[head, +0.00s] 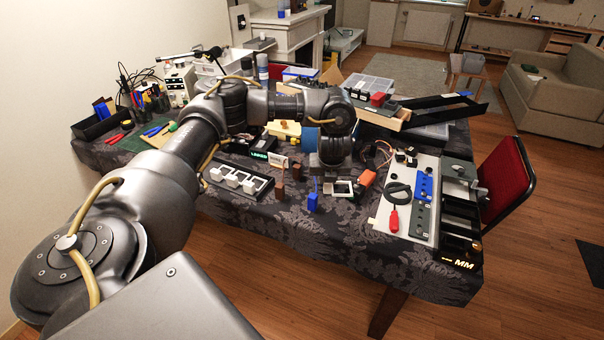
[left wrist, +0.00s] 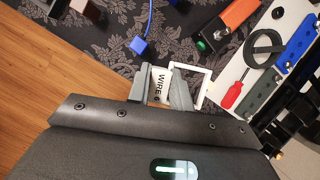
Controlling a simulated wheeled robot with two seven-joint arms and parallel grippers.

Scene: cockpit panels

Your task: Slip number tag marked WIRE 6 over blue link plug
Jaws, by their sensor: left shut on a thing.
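My left gripper (left wrist: 160,88) is shut on the white number tag (left wrist: 158,80), whose printed WIRE 6 lettering shows between the two grey fingers. In the head view, my left gripper (head: 329,182) hangs low over the dark patterned cloth, and I cannot make out the tag there. The blue link plug (left wrist: 138,45) stands on the cloth with a blue lead rising from it, a little apart from the fingers. In the head view the plug (head: 313,203) is just left of and nearer than the gripper. My right gripper is in neither view.
A white square frame (left wrist: 204,84) lies right beside the fingers. An orange block (head: 367,179), a red-handled screwdriver (head: 394,220) and a panel with a blue strip (head: 422,188) are to the right. A black tray with white pieces (head: 238,179) is left. The cloth's front is clear.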

